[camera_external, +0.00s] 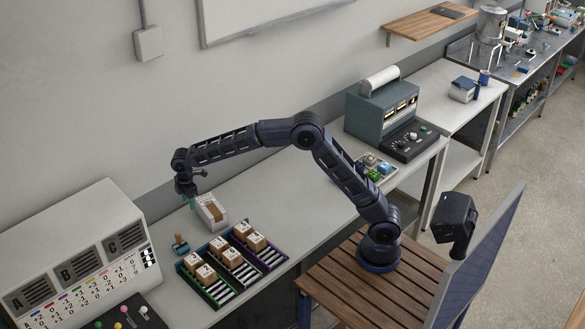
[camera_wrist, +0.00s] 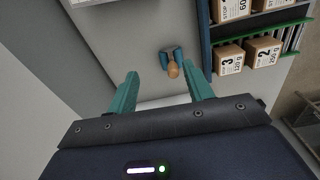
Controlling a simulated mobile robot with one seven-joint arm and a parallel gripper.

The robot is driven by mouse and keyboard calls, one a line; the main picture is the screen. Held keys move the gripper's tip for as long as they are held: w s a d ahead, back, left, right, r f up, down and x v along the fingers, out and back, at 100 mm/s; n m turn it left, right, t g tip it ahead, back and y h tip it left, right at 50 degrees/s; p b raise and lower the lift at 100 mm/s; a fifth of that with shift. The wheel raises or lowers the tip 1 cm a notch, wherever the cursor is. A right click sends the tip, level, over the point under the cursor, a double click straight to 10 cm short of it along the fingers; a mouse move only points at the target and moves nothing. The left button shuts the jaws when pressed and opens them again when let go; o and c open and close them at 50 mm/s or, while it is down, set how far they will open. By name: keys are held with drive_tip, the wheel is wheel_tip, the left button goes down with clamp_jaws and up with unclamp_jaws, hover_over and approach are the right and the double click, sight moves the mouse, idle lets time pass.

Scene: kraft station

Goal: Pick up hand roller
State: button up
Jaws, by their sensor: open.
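The hand roller (camera_external: 180,243), small with a blue-teal roller and a light wooden handle, rests on the white worktable, left of the dark trays. In the wrist view the hand roller (camera_wrist: 173,69) lies beyond my fingertips, toward the right finger and apart from both. My gripper (camera_external: 187,188) hangs above the table near the wall, higher than the roller and farther back. Its teal fingers (camera_wrist: 162,84) are spread apart with nothing between them.
Dark trays (camera_external: 206,290) with brown boxes and bars lie right of the roller. A large grey console (camera_external: 80,235) stands at left. The table between gripper and roller looks clear.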

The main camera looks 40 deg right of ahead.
drive_tip(key=n, duration=0.2)
approach(180, 244)
drive_tip(key=f, duration=0.3)
drive_tip(key=shift+w+f+g, duration=0.15)
drive_tip(key=shift+w+g, duration=0.15)
drive_tip(key=shift+w, duration=0.05)
drive_tip(key=shift+w+f, duration=0.15)
drive_tip(key=shift+f, duration=1.1)
drive_tip(key=shift+w+f, duration=0.1)
drive_tip(key=shift+f, duration=1.2)
clamp_jaws()
drive_tip(key=shift+r, duration=0.1)
